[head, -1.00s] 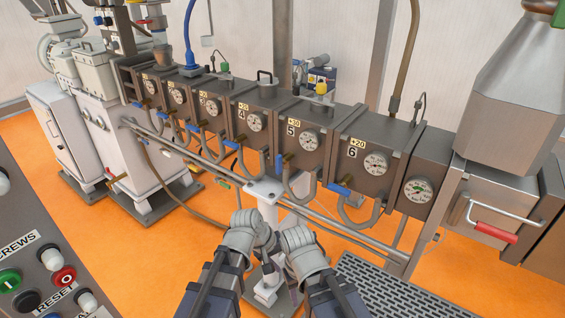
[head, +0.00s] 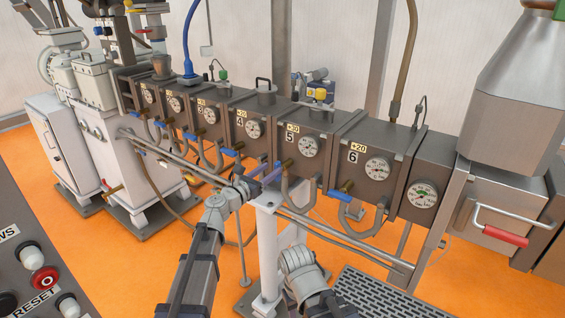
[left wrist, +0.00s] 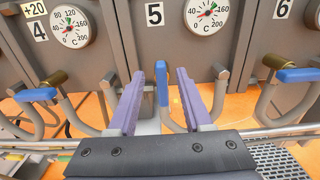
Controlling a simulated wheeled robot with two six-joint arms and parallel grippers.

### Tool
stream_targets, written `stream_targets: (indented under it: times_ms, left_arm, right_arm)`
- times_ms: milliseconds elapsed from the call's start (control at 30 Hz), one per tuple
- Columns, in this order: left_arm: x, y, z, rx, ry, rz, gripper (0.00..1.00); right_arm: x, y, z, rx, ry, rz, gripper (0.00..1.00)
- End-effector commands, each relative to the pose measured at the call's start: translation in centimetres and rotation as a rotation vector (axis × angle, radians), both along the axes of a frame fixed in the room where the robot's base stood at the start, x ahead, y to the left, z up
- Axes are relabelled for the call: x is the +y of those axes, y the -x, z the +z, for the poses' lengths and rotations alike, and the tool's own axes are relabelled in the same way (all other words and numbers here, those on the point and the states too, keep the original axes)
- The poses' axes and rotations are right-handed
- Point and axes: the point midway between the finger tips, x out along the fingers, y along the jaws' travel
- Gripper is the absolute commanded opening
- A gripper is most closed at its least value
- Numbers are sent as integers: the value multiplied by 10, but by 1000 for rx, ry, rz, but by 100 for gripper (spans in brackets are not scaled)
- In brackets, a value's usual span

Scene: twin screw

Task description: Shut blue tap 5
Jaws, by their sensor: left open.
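Tap 5's blue handle (left wrist: 162,83) stands upright in the left wrist view, below the plate marked 5 (left wrist: 154,14). My left gripper (left wrist: 160,95) is open, with one purple finger on each side of the handle and gaps showing between. In the head view my left gripper (head: 262,178) is at the pipe below box 5, and the handle is hard to tell from the fingers there. My right gripper is not in view; only part of my right arm shows low in the head view.
Tap 4 (left wrist: 36,95) and tap 6 (left wrist: 298,75) have level blue handles on either side. A long rail (head: 345,240) runs below the boxes. A white post (head: 268,250) stands under my left gripper. A control panel (head: 25,255) is at lower left.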

Motion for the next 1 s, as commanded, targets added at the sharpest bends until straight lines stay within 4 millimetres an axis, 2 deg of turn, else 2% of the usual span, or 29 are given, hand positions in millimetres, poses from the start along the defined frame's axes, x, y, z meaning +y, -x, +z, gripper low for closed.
stream_targets:
  times_ms: [167,500,600,867,1000]
  left_arm:
    - [-8,-12,0,0,-2,-3,50]
    - [-38,-54,0,-2,-4,-3,50]
    - [-44,-61,0,-2,-4,-2,50]
    - [-46,-61,0,-2,-4,-2,50]
    - [-46,-61,0,-2,-4,-2,38]
  right_arm:
    - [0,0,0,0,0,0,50]
    - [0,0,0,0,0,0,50]
    - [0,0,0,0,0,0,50]
    - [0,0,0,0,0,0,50]
    - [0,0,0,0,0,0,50]
